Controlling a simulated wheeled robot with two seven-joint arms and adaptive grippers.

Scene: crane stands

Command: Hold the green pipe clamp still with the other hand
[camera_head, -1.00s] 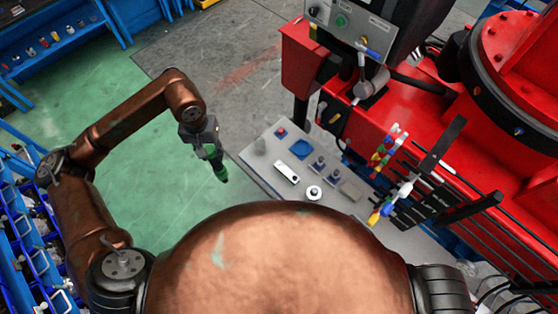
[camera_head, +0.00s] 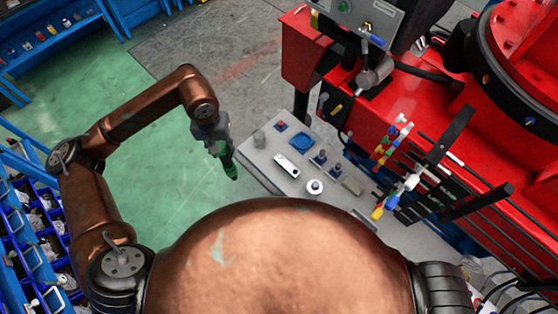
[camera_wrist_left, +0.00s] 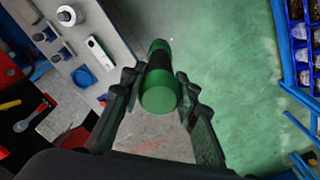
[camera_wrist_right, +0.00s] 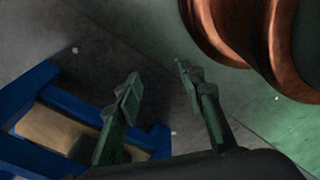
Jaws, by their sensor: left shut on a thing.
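The green pipe clamp (camera_head: 230,168) shows as a green cylinder with a black middle band. My left gripper (camera_head: 220,150) is shut on it and holds it in the air, pointing down, just left of the grey work table. In the left wrist view the clamp (camera_wrist_left: 160,96) sits between the fingers of my left gripper (camera_wrist_left: 157,82), its round green end toward the camera. My right gripper (camera_wrist_right: 160,76) shows only in the right wrist view. Its fingers are apart with nothing between them. It is away from the clamp, which is not in that view.
The grey table (camera_head: 262,168) bears a white block (camera_head: 286,165), a blue ring (camera_head: 302,142), a round white part (camera_head: 314,187) and several small parts. A red crane machine (camera_head: 430,110) stands behind it. A blue-framed box (camera_wrist_right: 70,125) is beside my right gripper. Green floor left of the table is clear.

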